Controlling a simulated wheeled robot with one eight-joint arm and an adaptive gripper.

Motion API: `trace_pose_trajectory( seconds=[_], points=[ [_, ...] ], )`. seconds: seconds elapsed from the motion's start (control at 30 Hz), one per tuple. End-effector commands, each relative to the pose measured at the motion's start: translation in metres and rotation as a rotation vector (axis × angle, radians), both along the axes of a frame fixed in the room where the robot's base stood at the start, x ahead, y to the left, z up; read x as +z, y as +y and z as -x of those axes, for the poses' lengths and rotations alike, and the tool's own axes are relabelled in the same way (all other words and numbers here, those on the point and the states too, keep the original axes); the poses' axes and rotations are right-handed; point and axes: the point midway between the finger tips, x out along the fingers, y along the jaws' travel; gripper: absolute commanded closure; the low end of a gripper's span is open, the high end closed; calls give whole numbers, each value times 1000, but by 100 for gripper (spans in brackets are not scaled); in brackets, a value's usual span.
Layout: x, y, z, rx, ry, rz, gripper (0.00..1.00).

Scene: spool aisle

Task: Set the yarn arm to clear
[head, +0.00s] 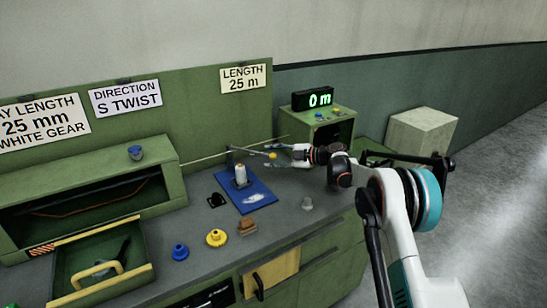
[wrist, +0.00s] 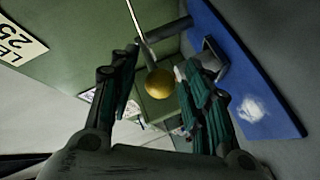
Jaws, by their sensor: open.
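The yarn arm (head: 248,152) is a thin dark bar ending in a yellow ball knob (head: 272,155), held above the blue plate (head: 258,204) beside a white spool (head: 240,174). In the wrist view the yellow knob (wrist: 160,84) lies between the fingers, with the dark arm (wrist: 168,30) beyond it. My gripper (head: 281,155) is open and reaches in from the right at the knob. In the wrist view my gripper (wrist: 150,72) has a finger on each side of the knob. Contact with the knob cannot be told.
A green box with a "0 m" display (head: 314,98) stands behind my gripper. A blue knob (head: 180,252), a yellow flanged piece (head: 216,238) and a brown piece (head: 247,226) sit on the grey bench. An open drawer (head: 140,277) is at the left. A thin rod (head: 215,154) runs behind the arm.

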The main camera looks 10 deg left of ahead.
Motion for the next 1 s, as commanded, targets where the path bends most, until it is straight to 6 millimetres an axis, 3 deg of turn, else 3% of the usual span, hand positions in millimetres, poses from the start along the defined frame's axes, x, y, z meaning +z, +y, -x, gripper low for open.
trace_pose_trajectory(
  seconds=[0.17, 0.63, 0.8, 1.0],
  points=[
    [3, -13, 3, -1, 0, 0, 56],
    [22, -96, 23, -2, 1, 0, 56],
    [25, -110, 27, -1, 0, 1, 56],
    [26, -114, 28, -1, 0, 1, 56]
  ],
)
